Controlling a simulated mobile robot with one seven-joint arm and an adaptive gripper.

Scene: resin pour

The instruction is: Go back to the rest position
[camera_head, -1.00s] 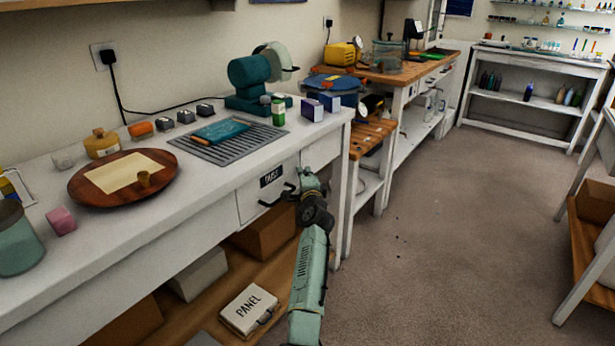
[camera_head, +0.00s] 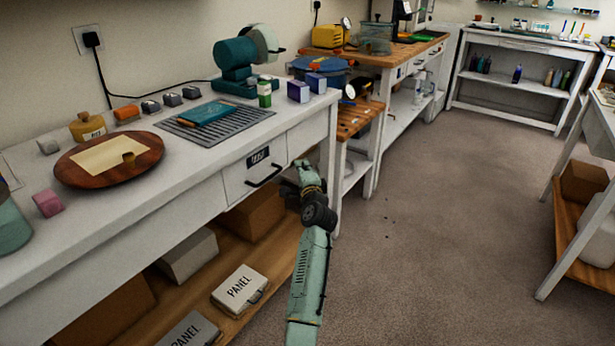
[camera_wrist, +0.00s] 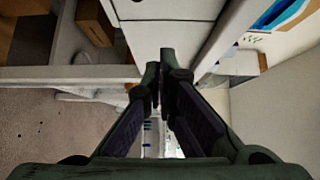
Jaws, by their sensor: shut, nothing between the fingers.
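My gripper (camera_head: 297,183) is in front of the white workbench, just right of the dark handle (camera_head: 264,175) of its labelled drawer (camera_head: 255,172). The drawer looks shut. In the wrist view, the two fingers of my gripper (camera_wrist: 161,68) are close together and hold nothing. The fingers look small and dark in the head view. A gap shows between the gripper and the handle in the picture.
The white bench (camera_head: 150,230) carries a round wooden board (camera_head: 75,175), a grey mat (camera_head: 238,126) and a teal machine (camera_head: 236,55). Boxes, including a panel box (camera_head: 240,290), fill its lower shelf. Open floor (camera_head: 440,240) lies to the right.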

